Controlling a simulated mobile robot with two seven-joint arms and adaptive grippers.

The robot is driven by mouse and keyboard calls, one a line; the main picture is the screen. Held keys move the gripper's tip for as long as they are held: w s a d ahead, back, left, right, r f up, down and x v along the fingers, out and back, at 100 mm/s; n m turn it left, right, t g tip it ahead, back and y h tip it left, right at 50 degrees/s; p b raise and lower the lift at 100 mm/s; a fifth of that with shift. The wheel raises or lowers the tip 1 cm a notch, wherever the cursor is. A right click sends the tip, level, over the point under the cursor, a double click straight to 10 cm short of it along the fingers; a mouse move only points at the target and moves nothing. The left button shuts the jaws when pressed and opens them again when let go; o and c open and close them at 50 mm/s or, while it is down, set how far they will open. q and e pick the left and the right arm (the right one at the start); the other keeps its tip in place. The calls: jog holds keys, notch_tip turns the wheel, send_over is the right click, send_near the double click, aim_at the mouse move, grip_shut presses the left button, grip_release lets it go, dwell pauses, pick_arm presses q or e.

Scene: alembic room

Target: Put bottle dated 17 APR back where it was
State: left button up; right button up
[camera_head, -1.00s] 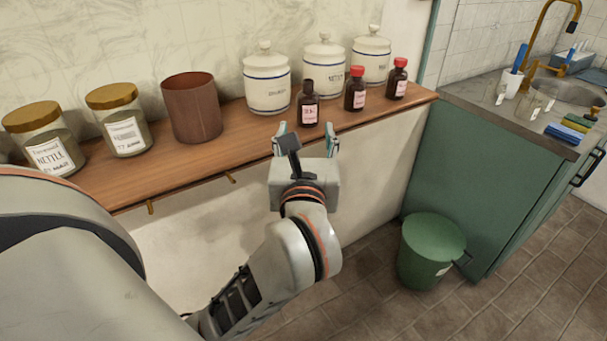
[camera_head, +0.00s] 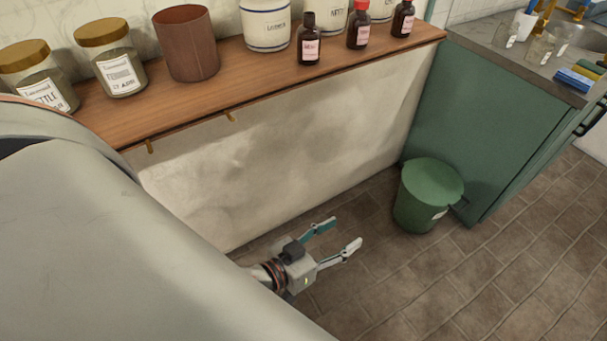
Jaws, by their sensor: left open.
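Three small dark bottles with pink labels stand upright on the wooden shelf. The left one (camera_head: 309,42) has a dark top. The middle bottle (camera_head: 359,28) has a red cap, and the right bottle (camera_head: 403,20) is cut off at the top of the view. The label dates are too small to read. My left gripper (camera_head: 341,237) is open and empty, low over the tiled floor, well below the shelf and apart from the bottles. My right gripper is not in view.
The wooden shelf (camera_head: 250,87) also holds two gold-lidded jars (camera_head: 113,62) (camera_head: 38,80), a brown pot (camera_head: 187,45) and white canisters (camera_head: 266,27). A green bin (camera_head: 428,197) stands on the floor by the green cabinet (camera_head: 483,130). Floor between is clear.

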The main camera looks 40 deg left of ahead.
pick_arm(q)
jog(key=s+a+f+m+g+y+p, duration=0.2)
jog(key=s+a+f+m+g+p, duration=0.1)
jog(key=s+f, duration=0.5)
notch_tip(320, 180, down, 3)
jog(key=shift+s+a+r+g, duration=0.25)
jog(key=shift+a+g, duration=0.1)
jog(key=shift+g, duration=0.45)
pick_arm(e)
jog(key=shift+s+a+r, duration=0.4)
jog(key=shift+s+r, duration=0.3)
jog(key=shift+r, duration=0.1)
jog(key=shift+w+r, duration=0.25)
